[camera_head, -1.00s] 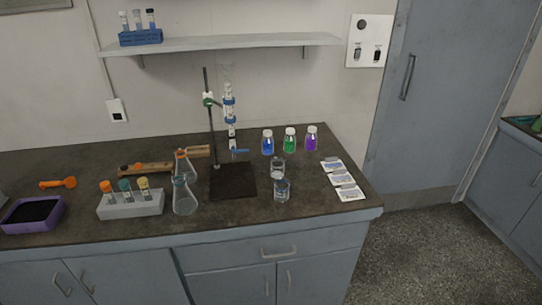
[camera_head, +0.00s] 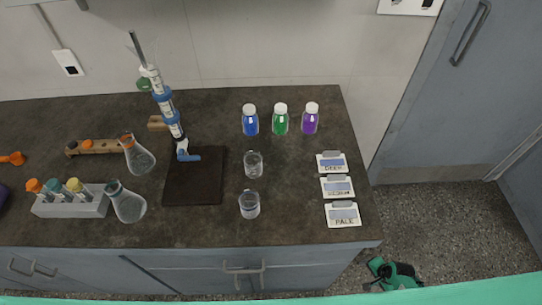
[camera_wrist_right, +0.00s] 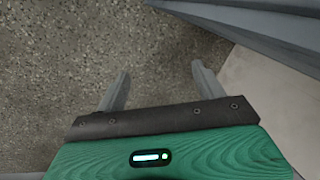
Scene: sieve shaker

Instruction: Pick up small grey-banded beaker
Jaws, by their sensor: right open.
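Two small clear beakers stand upright on the dark counter, a rear beaker (camera_head: 253,164) and a front beaker (camera_head: 249,205). Both are too small in view to tell for certain which has the grey band. My right gripper (camera_head: 393,273) is low at the lower right in the head view, beyond the counter's right end and well apart from both beakers. In the right wrist view its two fingers (camera_wrist_right: 162,78) are spread with nothing between them, over speckled floor. My left gripper is not in view.
Blue (camera_head: 250,121), green (camera_head: 280,120) and purple (camera_head: 311,119) bottles stand behind the beakers. Label cards (camera_head: 337,187) lie to the right. A burette stand's dark base (camera_head: 194,190) and two flasks (camera_head: 128,204) are to the left. The counter's front edge is near the front beaker.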

